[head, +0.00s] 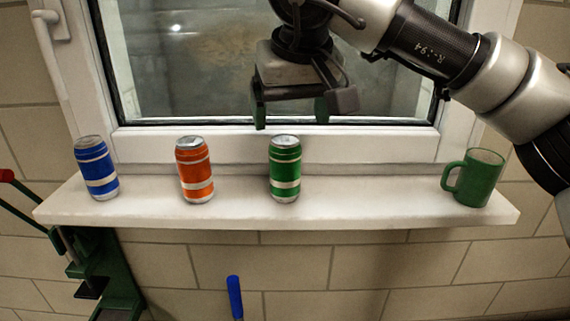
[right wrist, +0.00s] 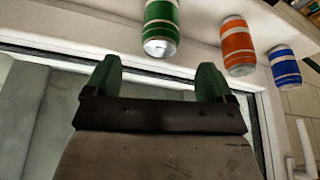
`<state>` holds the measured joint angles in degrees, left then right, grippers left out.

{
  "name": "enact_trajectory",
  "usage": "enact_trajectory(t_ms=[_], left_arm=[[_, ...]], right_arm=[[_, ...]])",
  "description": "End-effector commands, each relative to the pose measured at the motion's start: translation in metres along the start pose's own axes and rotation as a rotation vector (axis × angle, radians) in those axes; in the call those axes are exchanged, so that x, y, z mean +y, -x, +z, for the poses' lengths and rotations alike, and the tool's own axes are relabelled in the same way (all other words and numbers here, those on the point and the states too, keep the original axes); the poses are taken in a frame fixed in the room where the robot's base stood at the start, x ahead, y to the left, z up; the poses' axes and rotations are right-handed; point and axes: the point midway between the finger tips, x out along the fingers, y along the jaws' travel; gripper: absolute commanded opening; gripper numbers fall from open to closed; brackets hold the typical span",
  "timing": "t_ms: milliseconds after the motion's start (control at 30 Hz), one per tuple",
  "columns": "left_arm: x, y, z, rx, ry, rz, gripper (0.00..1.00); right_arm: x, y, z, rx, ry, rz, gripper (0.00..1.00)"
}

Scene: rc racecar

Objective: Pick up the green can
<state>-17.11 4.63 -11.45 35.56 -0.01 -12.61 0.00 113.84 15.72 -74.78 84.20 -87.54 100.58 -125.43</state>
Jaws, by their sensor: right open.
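The green can (head: 285,170) stands upright on the white window sill (head: 350,205), a little right of the sill's middle-left part. It has silver bands. In the right wrist view the green can (right wrist: 161,25) shows at the top, beyond and between the fingertips. My right gripper (head: 290,112) is open and empty, above the can in the head view and in front of the window. Its green fingers (right wrist: 157,82) are apart with nothing between them. They do not appear to touch the can. My left gripper is not in view.
An orange can (head: 195,170) and a blue can (head: 97,168) stand to the left on the sill. A green mug (head: 474,178) stands near its right end. The sill between green can and mug is clear. The window frame (head: 280,143) rises behind.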

Motion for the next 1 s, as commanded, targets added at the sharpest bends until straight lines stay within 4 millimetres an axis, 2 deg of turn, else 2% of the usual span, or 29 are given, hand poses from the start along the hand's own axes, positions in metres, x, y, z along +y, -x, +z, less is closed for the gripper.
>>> enact_trajectory(t_ms=[100, 267, 367, 500, 600, 733, 900, 933, 1000], left_arm=[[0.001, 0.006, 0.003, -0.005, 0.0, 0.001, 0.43], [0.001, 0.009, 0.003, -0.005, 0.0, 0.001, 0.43], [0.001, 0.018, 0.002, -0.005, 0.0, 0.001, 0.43], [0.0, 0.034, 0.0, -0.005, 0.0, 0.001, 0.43], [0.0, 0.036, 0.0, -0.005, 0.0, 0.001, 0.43], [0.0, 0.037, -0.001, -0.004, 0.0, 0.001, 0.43], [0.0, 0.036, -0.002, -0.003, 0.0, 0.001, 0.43], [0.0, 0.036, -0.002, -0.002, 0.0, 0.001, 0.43], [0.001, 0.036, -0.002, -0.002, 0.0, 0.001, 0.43]], right_arm=[[0.0, -0.017, -0.001, -0.002, -0.001, -0.002, 0.84], [0.0, -0.029, -0.001, -0.001, -0.001, -0.003, 0.84], [-0.001, -0.037, -0.003, -0.004, -0.001, -0.004, 0.84], [-0.001, -0.058, -0.007, -0.004, -0.001, -0.005, 0.84], [-0.001, -0.072, -0.006, -0.003, -0.002, -0.005, 0.84], [-0.001, -0.08, -0.006, 0.0, -0.003, -0.005, 0.84], [-0.001, -0.081, -0.005, 0.0, -0.003, -0.005, 0.84], [-0.001, -0.081, -0.005, 0.0, -0.003, -0.005, 0.83], [-0.001, -0.081, -0.005, 0.0, -0.003, -0.005, 0.72]])
